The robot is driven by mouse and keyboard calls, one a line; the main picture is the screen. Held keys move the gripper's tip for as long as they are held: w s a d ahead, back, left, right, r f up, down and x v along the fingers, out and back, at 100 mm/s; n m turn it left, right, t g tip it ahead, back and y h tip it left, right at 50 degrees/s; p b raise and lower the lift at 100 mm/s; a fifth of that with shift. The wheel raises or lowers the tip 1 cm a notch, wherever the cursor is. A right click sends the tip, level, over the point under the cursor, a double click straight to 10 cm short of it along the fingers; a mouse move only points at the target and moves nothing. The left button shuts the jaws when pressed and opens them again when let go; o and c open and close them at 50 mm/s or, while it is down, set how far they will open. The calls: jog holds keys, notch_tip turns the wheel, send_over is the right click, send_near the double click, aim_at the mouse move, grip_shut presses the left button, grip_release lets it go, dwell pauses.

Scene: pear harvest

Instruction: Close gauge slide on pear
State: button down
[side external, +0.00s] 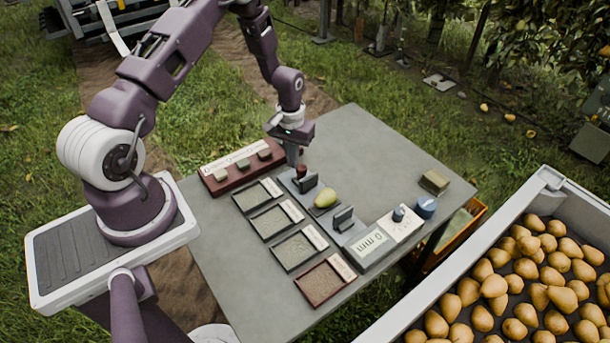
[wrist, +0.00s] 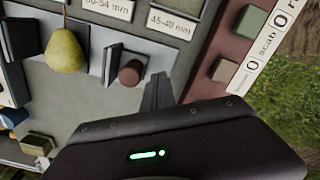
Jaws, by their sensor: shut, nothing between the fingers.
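A yellow-green pear (side external: 325,198) lies on the grey gauge bed between two upright dark jaws; it also shows in the wrist view (wrist: 65,48). The gauge slide (wrist: 112,65) has an upright plate and a dark red knob (wrist: 130,73). A gap shows between slide plate and pear. The other jaw (side external: 343,219) stands on the pear's far side, close to it; contact cannot be told. My gripper (side external: 292,160) is shut and empty, pointing down beside the knob on the side away from the pear. Its fingertips (wrist: 157,92) appear apart from the knob.
The gauge display (side external: 370,247) reads 0 mm, with a blue knob (side external: 426,206) nearby. Several sorting trays (side external: 270,221) line the table's left side, and a red button panel (side external: 238,168) stands behind. A pear-filled bin (side external: 548,178) is at right.

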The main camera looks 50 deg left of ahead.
aim_at(302, 167)
jog(key=shift+d, duration=2.5)
dwell(1.4)
jog(key=shift+a, duration=0.4)
jog(key=shift+r, duration=4)
